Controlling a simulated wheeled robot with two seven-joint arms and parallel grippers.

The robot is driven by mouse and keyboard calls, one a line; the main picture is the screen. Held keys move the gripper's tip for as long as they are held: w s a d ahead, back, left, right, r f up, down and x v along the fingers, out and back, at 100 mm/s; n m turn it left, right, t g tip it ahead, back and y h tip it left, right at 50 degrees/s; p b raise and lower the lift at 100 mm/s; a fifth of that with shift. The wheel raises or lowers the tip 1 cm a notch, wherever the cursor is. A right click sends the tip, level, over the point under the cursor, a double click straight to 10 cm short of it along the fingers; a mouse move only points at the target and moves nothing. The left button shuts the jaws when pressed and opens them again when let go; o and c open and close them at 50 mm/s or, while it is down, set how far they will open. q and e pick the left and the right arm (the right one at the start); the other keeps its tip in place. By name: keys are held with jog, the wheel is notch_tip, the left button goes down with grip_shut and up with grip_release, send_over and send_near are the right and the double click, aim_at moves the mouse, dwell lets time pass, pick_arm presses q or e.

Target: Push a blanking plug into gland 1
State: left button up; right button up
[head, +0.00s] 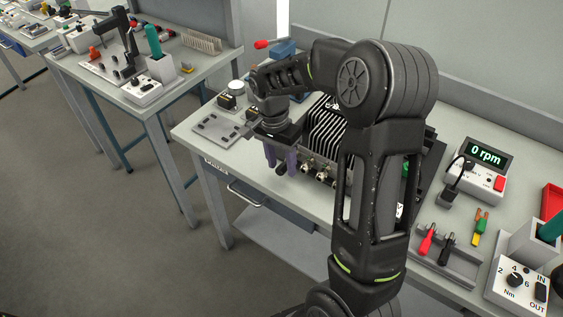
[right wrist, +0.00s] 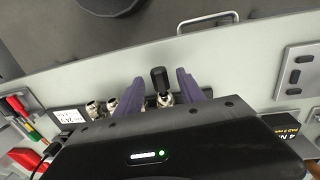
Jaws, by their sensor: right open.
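A finned black enclosure (head: 324,128) stands on the bench, partly hidden behind my right arm. A row of silver cable glands (head: 320,174) runs along its front. In the right wrist view, two glands (right wrist: 101,106) show left of the fingers. A black blanking plug (right wrist: 158,78) sits between my purple fingers (right wrist: 163,88), in line with a silver gland (right wrist: 165,100). How deep it sits is unclear. My right gripper (head: 281,165) is open around the plug, with gaps on both sides. The plug also shows dark in the head view (head: 281,169). My left gripper is out of view.
A slotted grey plate (head: 220,131) lies left of the enclosure. To the right are a 0 rpm display (head: 486,154), a rack of coloured screwdriver-like tools (head: 447,252) and a torque dial box (head: 517,284). The bench's front edge is close to the gripper.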

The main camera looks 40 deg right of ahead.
jog(key=r, duration=0.5)
jog(key=w+r+b, duration=0.1)
jog(key=r, duration=0.1)
jog(key=shift+a+r, duration=0.15)
jog(key=shift+r, duration=0.2)
dwell(0.6)
